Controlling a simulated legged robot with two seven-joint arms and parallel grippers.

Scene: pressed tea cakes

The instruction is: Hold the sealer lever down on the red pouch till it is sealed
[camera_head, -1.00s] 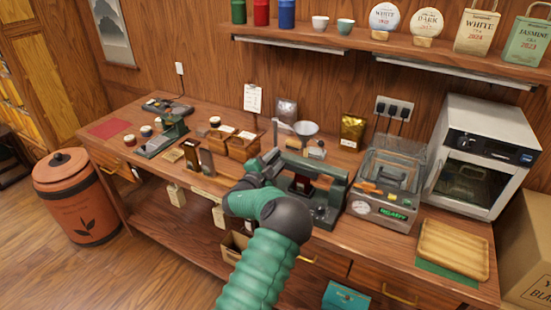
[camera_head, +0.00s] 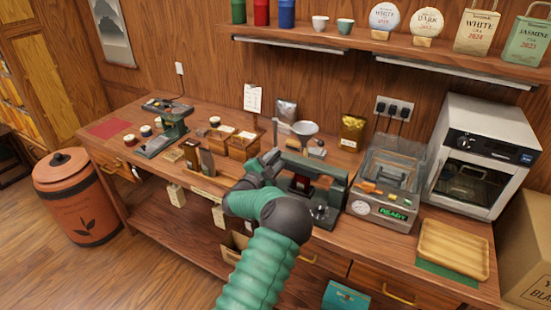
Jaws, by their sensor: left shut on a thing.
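The sealer (camera_head: 325,214) is a dark green and black device on the bench, with a long green lever (camera_head: 318,167) across its top. The red pouch (camera_head: 301,183) is under the lever, in the middle of the sealer, and only a small dark red part shows. My left gripper (camera_head: 266,160) is at the lever's left end, shut on the lever. My own forearm and wrist hide part of the fingers and the sealer's near left side. Whether the lever is fully down is hard to tell. My right gripper is not in view.
A vacuum machine (camera_head: 384,208) with a green "READY" display stands right of the sealer, and an oven (camera_head: 483,160) beyond it. A wooden tray (camera_head: 453,250) lies at the front right. A funnel stand (camera_head: 304,130) and a gold pouch (camera_head: 352,132) stand behind.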

